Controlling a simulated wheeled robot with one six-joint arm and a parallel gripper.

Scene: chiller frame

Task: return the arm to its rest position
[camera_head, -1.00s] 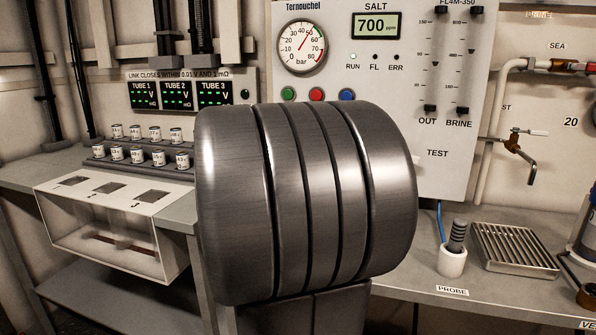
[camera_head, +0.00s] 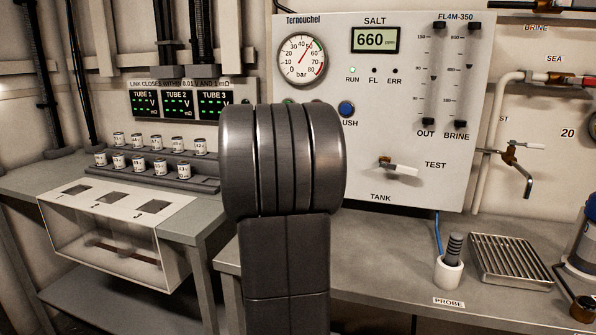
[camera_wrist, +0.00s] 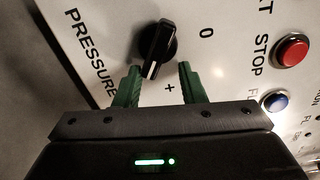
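My gripper (camera_wrist: 160,70) shows in the wrist view. Its two green fingers are apart with nothing held between them. A black pressure knob (camera_wrist: 159,45) on the white panel lies just beyond the fingertips, its lower end showing near the gap. I cannot tell how far the fingers are from the panel. In the head view, my thick dark grey arm stands in the middle, in front of the bench and the panel (camera_head: 370,185). It hides my gripper and the panel's lower left part there.
In the wrist view, a red stop button (camera_wrist: 291,50) and a blue button (camera_wrist: 276,101) are at right. In the head view, a probe in a white cup (camera_head: 449,270) and a drain grate (camera_head: 510,262) are on the right bench. Small tins on a rack (camera_head: 165,175) stand left.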

